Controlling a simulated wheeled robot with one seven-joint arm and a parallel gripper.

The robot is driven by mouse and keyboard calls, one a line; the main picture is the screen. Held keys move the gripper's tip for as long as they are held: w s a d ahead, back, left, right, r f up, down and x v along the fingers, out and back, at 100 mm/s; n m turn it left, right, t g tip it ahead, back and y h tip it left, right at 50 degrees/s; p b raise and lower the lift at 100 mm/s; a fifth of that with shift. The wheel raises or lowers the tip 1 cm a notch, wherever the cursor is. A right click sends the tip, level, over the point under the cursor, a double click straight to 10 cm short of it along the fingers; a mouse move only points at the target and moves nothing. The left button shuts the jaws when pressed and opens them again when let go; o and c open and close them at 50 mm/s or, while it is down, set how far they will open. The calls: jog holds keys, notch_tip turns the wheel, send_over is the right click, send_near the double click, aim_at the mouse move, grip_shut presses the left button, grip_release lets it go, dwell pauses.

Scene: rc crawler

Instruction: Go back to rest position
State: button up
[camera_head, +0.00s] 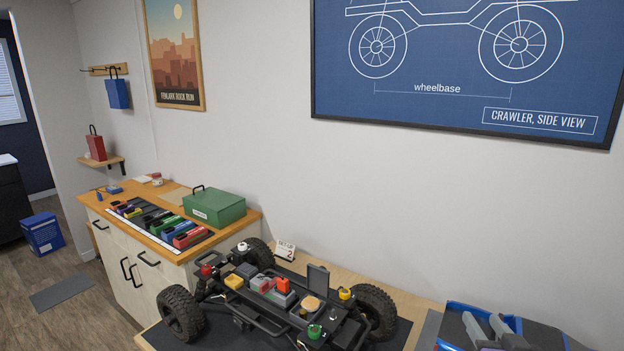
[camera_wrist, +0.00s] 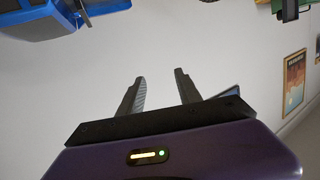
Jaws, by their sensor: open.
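My gripper (camera_wrist: 160,73) shows in the wrist view with its two grey fingers spread apart and nothing between them.
The wrist view is upside down, with blue bin parts (camera_wrist: 40,22) at its top left. A wooden-topped cabinet (camera_head: 238,231) at the left bears a green box (camera_head: 214,208) and a row of coloured pieces. A blue box (camera_head: 42,234) stands on the floor.

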jog(key=s+a+f+n, duration=0.1)
jog(key=s+a, duration=0.4)
jog(key=s, duration=0.9)
jog(key=s+a+f+y+b, duration=0.1)
jog(key=s+a+f, duration=0.2)
jog(key=s, duration=1.2)
jog(key=s+a+f+n+y+b, duration=0.1)
jog(key=s+a, duration=0.6)
jog(key=s, duration=0.8)
jog(key=shift+a+f+n+g, duration=0.2)
jog(key=shift+f+n+g, duration=0.1)
jog(key=shift+f, duration=0.3)
jog(key=shift+s, duration=0.1)
